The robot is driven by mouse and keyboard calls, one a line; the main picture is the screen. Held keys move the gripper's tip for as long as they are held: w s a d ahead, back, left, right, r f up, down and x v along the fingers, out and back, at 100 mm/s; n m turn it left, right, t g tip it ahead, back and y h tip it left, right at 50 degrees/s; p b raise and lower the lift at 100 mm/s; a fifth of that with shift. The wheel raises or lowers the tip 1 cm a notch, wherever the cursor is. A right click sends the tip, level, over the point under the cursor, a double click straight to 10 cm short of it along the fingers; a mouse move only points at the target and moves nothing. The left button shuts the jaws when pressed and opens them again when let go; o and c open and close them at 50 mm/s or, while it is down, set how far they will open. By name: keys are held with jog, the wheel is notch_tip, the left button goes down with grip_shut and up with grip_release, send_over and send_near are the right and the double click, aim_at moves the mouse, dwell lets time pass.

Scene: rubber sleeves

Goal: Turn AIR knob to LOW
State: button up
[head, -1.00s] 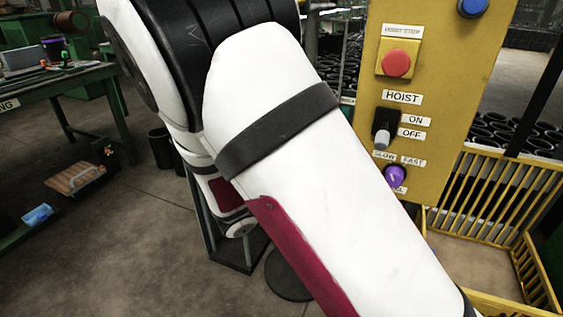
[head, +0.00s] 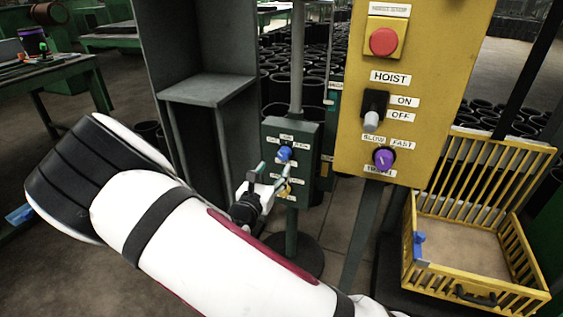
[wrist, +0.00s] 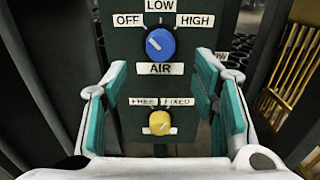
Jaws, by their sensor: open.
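The blue AIR knob (wrist: 161,44) sits on the dark green panel (wrist: 118,20), under the labels OFF, LOW and HIGH. Its pale pointer mark tilts up and left, toward the OFF side. The knob also shows in the head view (head: 285,153). My gripper (head: 273,172) is open and empty in front of the panel, just below the knob in that view. In the wrist view its teal finger pads (wrist: 161,72) stand left and right of the panel's middle. The gap between fingertips and knob is hard to judge.
A yellow knob (wrist: 159,122) with FREE and FIXED labels sits below the AIR knob. The yellow hoist panel (head: 350,150) stands close on the right, with a red button, a black switch and a purple knob. A yellow crate (head: 475,290) is at lower right.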

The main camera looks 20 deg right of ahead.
aim_at(283, 157)
jog(key=b+x, duration=0.1)
jog(key=x, duration=0.6)
jog(key=shift+w+d+b, duration=0.1)
jog(key=shift+b, duration=0.25)
jog(key=shift+c, duration=0.3)
jog(key=c, duration=1.1)
